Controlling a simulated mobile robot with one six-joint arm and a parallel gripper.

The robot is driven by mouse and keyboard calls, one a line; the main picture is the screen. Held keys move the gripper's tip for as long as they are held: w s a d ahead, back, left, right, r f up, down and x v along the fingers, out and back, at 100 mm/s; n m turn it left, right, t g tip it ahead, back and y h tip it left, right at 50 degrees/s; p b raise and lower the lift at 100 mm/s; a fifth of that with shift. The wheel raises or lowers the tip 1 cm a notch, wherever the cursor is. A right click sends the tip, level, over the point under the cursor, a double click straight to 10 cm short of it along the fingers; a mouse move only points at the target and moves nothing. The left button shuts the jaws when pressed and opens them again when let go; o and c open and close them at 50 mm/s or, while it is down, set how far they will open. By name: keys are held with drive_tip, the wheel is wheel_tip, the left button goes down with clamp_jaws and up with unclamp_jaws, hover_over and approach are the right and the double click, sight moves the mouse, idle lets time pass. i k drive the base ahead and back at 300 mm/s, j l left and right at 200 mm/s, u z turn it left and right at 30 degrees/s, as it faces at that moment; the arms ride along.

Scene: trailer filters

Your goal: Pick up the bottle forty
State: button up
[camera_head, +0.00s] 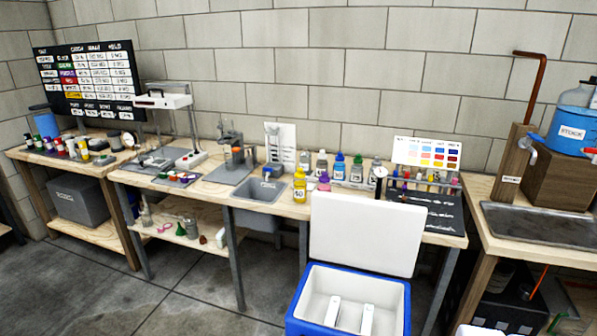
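A yellow bottle (299,187) stands upright near the front edge of the middle bench, just right of the grey sink. Its white label looks like it reads 40, though the print is small. A shorter purple bottle (324,182) stands just right of it. Behind them is a row of bottles with white labels, among them a blue one (339,167) and a green-capped one (357,169). My gripper is not in this view.
A blue cooler (349,302) with its white lid (364,236) raised stands in front of the bench. The sink (262,190) is left of the yellow bottle. A dark mat (425,212) and a colour chart (427,154) are to the right. Open floor lies at the lower left.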

sight(300, 185)
drive_tip(key=i+j+z, duration=0.1)
drive_tip(key=i+j, duration=0.25)
drive_tip(key=i+j+z, duration=0.1)
drive_tip(key=i+j, duration=0.2)
drive_tip(key=i+j+z, duration=0.1)
drive_tip(key=i+j, duration=0.25)
drive_tip(key=i+j+z, duration=0.15)
drive_tip(key=i+j, duration=0.15)
drive_tip(key=j, duration=0.2)
drive_tip(key=i+j+z, duration=0.1)
drive_tip(key=i+j, duration=0.15)
drive_tip(key=j, duration=0.2)
drive_tip(key=i+j+z, duration=0.1)
drive_tip(key=i+j, duration=0.2)
drive_tip(key=j, duration=0.15)
drive_tip(key=i+z, duration=0.2)
drive_tip(key=i, duration=0.5)
